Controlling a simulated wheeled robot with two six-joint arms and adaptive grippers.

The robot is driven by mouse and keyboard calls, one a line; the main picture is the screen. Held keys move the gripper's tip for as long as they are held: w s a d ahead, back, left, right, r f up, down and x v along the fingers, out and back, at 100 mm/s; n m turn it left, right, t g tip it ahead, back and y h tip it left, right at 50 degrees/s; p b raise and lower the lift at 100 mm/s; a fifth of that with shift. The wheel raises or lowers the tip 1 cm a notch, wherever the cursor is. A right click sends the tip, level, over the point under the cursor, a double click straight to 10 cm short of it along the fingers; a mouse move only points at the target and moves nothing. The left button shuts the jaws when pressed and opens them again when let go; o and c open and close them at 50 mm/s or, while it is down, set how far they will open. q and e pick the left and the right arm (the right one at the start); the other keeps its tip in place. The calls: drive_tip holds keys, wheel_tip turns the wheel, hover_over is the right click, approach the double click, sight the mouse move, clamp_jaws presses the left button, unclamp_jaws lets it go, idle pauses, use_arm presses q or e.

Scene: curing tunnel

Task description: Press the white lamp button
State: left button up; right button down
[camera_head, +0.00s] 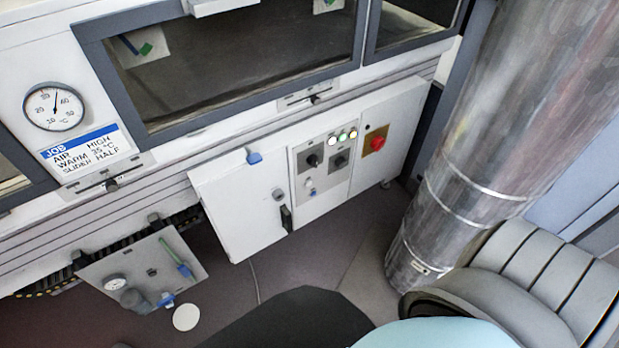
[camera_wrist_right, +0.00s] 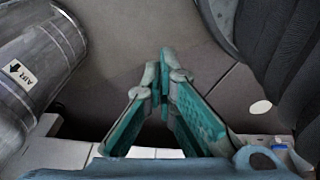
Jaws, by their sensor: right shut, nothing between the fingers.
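The grey control panel (camera_head: 325,158) is on the white machine front in the head view. It carries two black knobs, a row of small lit lamps (camera_head: 343,137), and a small pale round button (camera_head: 308,182) at its lower left. This pale button looks white, but it is too small to tell if it is lit. My right gripper (camera_wrist_right: 162,80) shows in the right wrist view, fingers together and empty, above the floor. The panel does not show in that view. Neither gripper shows in the head view.
A red knob on a yellow plate (camera_head: 376,143) is right of the panel. A white cabinet door (camera_head: 243,208) with a black handle is left of it. A large metal duct (camera_head: 462,165) stands at right. A white disc (camera_head: 186,317) lies low at left.

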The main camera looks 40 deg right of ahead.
sight(309, 184)
drive_tip(key=w+d+f+m+t+b, duration=0.15)
drive_tip(key=w+d+b, duration=0.3)
drive_tip(key=w, duration=0.65)
drive_tip(key=w+d+m+t+b, duration=0.3)
drive_tip(key=w+d+b, duration=0.15)
drive_tip(key=w, duration=0.65)
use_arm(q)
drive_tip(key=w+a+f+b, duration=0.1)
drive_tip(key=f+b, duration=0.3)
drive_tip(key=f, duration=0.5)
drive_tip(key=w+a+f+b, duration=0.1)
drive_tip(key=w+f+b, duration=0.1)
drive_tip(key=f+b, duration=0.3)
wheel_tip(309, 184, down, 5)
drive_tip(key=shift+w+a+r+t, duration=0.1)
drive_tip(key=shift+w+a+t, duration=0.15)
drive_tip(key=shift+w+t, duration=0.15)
use_arm(e)
drive_tip(key=w+d+r+m+t, duration=0.1)
drive_tip(key=w+r+t, duration=0.1)
drive_tip(key=w+r, duration=0.3)
drive_tip(key=w+d+r+m+t, duration=0.2)
drive_tip(key=w+r, duration=0.4)
drive_tip(key=w, duration=0.6)
drive_tip(key=shift+w+d+r+t, duration=0.2)
drive_tip(key=shift+w+t, duration=0.15)
drive_tip(key=shift+t, duration=0.5)
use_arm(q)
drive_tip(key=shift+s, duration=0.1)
